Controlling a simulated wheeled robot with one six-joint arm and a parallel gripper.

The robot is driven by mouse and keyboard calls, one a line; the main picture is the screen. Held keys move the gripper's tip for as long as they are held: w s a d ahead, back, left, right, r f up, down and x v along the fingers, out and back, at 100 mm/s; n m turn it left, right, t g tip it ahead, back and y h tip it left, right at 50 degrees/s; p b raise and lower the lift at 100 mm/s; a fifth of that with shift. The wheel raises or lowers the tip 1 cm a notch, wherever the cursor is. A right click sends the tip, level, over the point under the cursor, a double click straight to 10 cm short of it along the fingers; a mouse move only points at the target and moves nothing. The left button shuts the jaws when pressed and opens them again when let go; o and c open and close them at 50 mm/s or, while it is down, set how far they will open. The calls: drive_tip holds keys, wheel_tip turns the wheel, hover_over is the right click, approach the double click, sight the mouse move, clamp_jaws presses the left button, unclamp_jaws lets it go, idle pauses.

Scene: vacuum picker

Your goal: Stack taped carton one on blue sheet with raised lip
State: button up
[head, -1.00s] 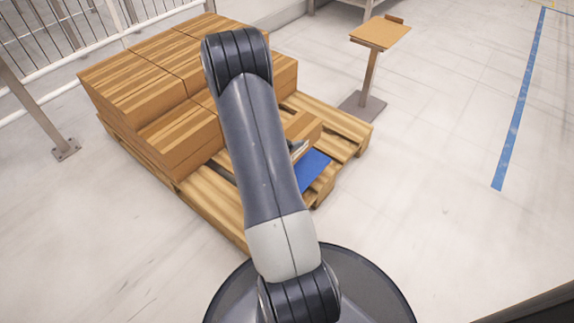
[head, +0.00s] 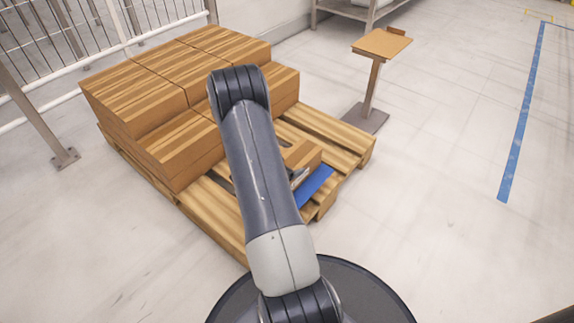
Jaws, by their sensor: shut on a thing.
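The taped carton (head: 304,153) is a small brown box, partly hidden behind my arm, over the right part of the pallet. No tape can be made out on it. My gripper (head: 298,178) is mostly hidden by my arm; only a small grey part shows at the carton's near side. It is shut on the carton. The blue sheet (head: 318,186) shows as a narrow strip to the right of my gripper, just nearer than the carton. Its left part and raised lip are hidden, and I cannot tell whether the carton touches it.
The wooden pallet (head: 214,213) carries a stepped stack of large brown boxes (head: 158,92) at the left and back. A stand with a tilted top (head: 381,43) rises behind the pallet's right corner. A railing is at the back left. The floor to the right is clear.

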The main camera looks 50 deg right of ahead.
drive_tip(key=o, duration=1.3)
drive_tip(key=shift+r, duration=0.2)
drive_tip(key=p+v, duration=0.3)
drive_tip(key=v, duration=0.9)
drive_tip(key=shift+f, duration=0.15)
drive_tip(key=b+x, duration=0.3)
drive_tip(key=x, duration=0.9)
drive_tip(key=shift+f, duration=0.1)
wheel_tip(320, 180, up, 2)
drive_tip(key=shift+r+p, duration=0.2)
drive_tip(key=shift+p, duration=0.25)
drive_tip(key=shift+r, duration=0.65)
